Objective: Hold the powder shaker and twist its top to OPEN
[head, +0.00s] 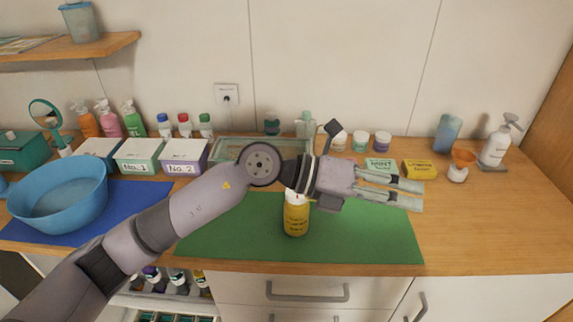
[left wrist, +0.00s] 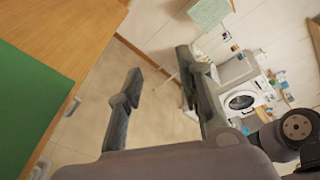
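The powder shaker (head: 296,219) is a yellow bottle with a white upper part, standing upright on the green mat (head: 375,248) in the head view. My left forearm and wrist pass in front of and above it, hiding part of its top. My left gripper (head: 421,195) points right, beyond the shaker and above the mat's right part. Its fingers are apart with nothing between them, as the left wrist view (left wrist: 158,62) also shows. The shaker is not visible in the left wrist view. My right gripper is in neither view.
A blue basin (head: 58,203) sits on a blue mat at the left. Labelled boxes (head: 139,156), small bottles and jars line the wall. The counter (head: 490,220) right of the green mat is clear.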

